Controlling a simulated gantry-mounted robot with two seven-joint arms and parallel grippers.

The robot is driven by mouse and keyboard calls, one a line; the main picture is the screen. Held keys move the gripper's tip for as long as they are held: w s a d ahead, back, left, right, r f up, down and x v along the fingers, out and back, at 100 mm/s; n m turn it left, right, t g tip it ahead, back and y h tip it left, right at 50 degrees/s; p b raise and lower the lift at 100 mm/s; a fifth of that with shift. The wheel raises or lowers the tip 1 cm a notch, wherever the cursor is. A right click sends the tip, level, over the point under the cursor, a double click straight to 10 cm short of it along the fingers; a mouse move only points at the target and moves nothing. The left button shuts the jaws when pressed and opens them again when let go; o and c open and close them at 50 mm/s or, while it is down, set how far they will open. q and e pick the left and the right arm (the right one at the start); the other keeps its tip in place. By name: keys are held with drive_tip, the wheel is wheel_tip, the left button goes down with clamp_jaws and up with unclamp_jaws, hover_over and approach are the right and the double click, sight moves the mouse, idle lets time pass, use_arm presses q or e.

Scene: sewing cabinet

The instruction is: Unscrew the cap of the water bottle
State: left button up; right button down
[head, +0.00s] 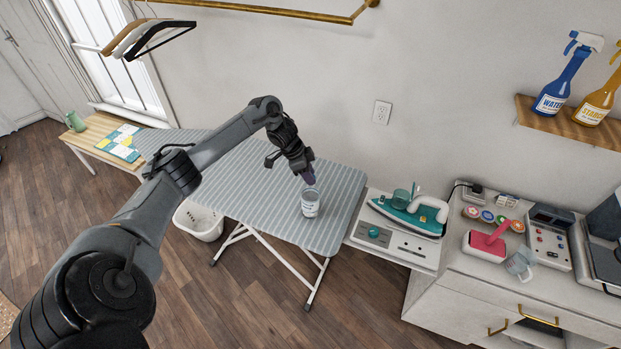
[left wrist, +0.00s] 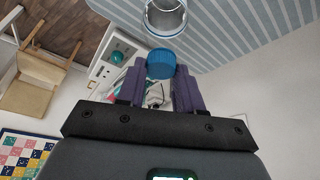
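The water bottle (head: 311,204), clear with a white label, stands upright near the right end of the striped ironing board (head: 262,190). My left gripper (head: 309,176) is just above the bottle's top. In the left wrist view, a ribbed blue cap (left wrist: 161,63) sits between the purple fingertips (left wrist: 160,74), which are shut on it. The bottle (left wrist: 166,18) shows beyond the cap there as a round open rim, apart from the cap. In the head view the fingers hide the cap. My right gripper is not in view.
A teal iron (head: 410,213) rests on the plate right of the board. A white basket (head: 198,222) is on the floor. The board left of the bottle is clear.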

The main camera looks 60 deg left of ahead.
use_arm(q)
drive_tip(key=c, duration=0.4)
drive_tip(key=shift+r, duration=0.1)
